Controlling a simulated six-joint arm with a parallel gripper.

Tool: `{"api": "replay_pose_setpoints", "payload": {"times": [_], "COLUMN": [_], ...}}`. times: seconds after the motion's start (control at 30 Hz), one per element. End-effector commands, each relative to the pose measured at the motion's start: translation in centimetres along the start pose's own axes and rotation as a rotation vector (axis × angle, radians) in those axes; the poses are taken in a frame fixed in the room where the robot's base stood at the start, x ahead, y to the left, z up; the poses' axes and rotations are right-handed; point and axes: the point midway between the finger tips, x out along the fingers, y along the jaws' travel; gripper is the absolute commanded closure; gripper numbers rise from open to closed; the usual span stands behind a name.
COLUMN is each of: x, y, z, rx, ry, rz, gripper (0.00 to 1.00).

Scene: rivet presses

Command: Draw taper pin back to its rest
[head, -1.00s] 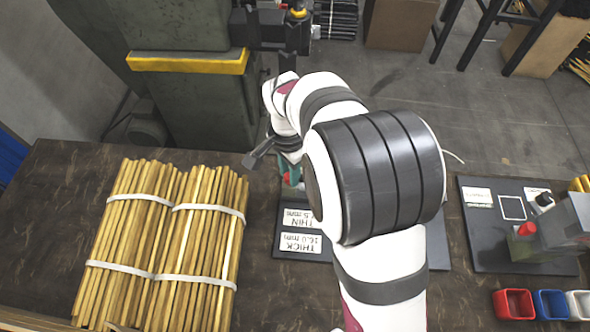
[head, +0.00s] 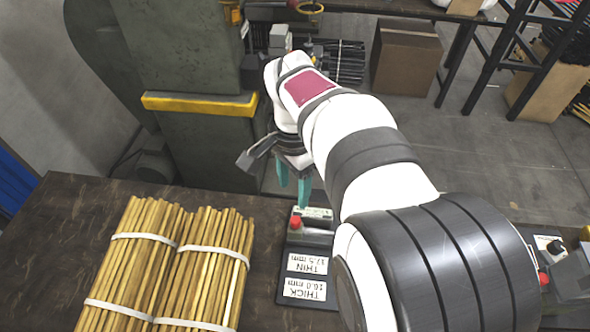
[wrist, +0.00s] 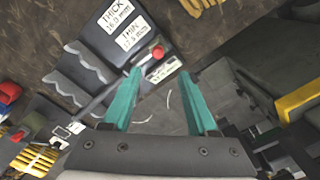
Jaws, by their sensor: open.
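A small red knob (head: 295,222) stands on a grey block on a dark gauge board (head: 283,262) with THICK and THIN labels; I take it to be the taper pin's head, but the pin's shaft is not clear. In the wrist view the red knob (wrist: 157,52) is just beyond my left-hand fingertip, beside a metal rod. My gripper (head: 293,193) is open and empty, its teal fingers above and beyond the knob. In the wrist view my gripper (wrist: 163,75) has a wide gap between its fingers. My arm hides the board's right side.
Two strapped bundles of wooden sticks (head: 200,270) lie left of the board. A large green press (head: 195,60) with a yellow bar (head: 200,103) stands behind. Two wavy-edged grey handles (wrist: 90,62) lie on the board. Another fixture (head: 570,275) is at the right.

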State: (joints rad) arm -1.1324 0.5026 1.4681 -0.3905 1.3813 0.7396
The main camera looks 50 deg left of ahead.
Motion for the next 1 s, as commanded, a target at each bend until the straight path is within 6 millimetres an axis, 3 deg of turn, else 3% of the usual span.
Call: {"api": "replay_pose_setpoints", "payload": {"times": [0.1,0.23,0.7,0.77,0.87,0.93,1.0], "x": [-2.7,-4.2,-4.6,-4.8,-6.0,-7.0,-7.3], "y": [-0.1,0.0,0.0,0.8,5.8,12.4,19.7], "z": [0.0,0.0,0.0,-0.5,-3.3,-5.2,-5.4], "rx": [0.000,0.000,0.001,0.010,0.067,0.134,0.209], "ry": [0.001,-0.001,0.000,-0.002,-0.016,-0.032,-0.048], "rz": [-0.004,0.000,0.000,-0.001,-0.008,-0.021,-0.043], "gripper": [0.41,0.41,0.41,0.41,0.41,0.41,0.41]}}
